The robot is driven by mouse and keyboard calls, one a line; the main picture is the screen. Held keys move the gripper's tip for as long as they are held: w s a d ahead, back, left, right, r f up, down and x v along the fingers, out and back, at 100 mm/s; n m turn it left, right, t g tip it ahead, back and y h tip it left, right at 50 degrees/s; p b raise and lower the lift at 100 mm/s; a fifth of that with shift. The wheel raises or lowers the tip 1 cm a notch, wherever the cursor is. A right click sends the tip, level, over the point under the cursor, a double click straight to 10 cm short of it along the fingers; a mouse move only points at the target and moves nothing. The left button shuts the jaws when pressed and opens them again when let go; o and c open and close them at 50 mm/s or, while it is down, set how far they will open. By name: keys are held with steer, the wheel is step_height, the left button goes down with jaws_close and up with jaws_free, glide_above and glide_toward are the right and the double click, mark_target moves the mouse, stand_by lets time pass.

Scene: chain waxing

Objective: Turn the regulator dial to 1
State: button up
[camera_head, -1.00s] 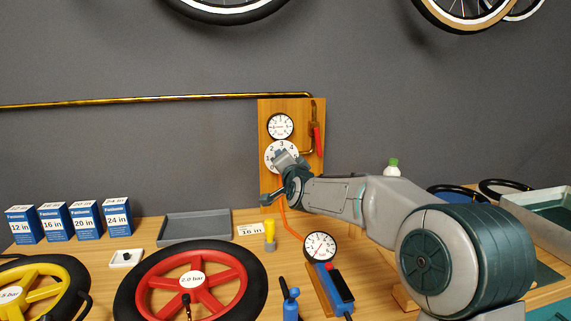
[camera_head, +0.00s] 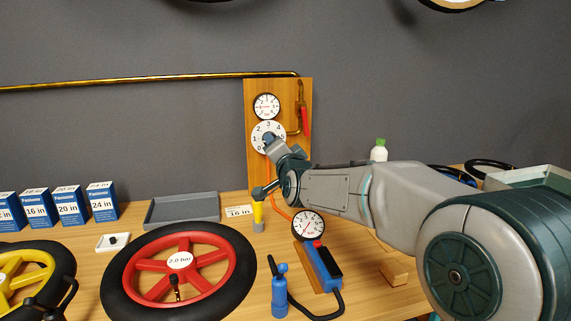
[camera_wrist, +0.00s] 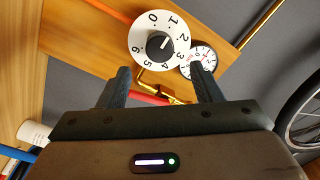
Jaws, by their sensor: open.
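The regulator dial (camera_head: 257,132) is a white numbered disc on a wooden panel. My gripper (camera_head: 270,142) is in front of it in the head view and hides its lower middle. In the wrist view the dial (camera_wrist: 143,30) shows 0 to 6 around a black knob (camera_wrist: 157,48). The knob's white mark points roughly between 1 and 2; I cannot tell exactly. My gripper (camera_wrist: 160,72) is open and empty, its fingers apart, and in that view its tips sit just below the dial, one on each side of the knob's line.
A small round gauge (camera_head: 267,106) is above the dial. A red-handled valve (camera_head: 305,120) and brass pipe (camera_head: 150,79) are beside it. On the bench below are a pressure gauge (camera_head: 308,225), blue pump (camera_head: 279,290), red wheel (camera_head: 135,270) and grey tray (camera_head: 182,210).

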steer(key=v, duration=0.6)
steer(key=shift+s, duration=0.4)
steer(key=shift+d, duration=0.1)
steer(key=s+d+f+g+p, duration=0.1)
steer(key=s+d+n+g+h+p, duration=0.1)
steer(key=s+d, duration=0.1)
steer(key=s+d+f+n+g+h+p, duration=0.1)
steer(key=p, duration=0.1)
steer(key=shift+s+d+f+g, duration=0.3)
steer(key=shift+f, duration=0.05)
steer(key=s+d+f+n+g+h+p, duration=0.1)
steer(key=s+d+f+g+p, duration=0.1)
steer(key=s, duration=0.7)
steer(key=s+d+f+n+g+h+p, duration=0.1)
steer(key=s+d+f+n+g+p, duration=0.1)
steer(key=s, duration=0.6)
steer(key=s+d+f+n+g+h+p, duration=0.1)
steer(key=s+d+f+n+g+p, duration=0.1)
steer(key=s+d+g+p, duration=0.3)
steer(key=s+d+f+g, duration=0.1)
steer(key=s+d+g, duration=0.1)
steer(key=s+d, duration=0.1)
steer(key=shift+s+d, duration=0.25)
steer(key=shift+s, duration=0.55)
steer(key=shift+f, duration=0.1)
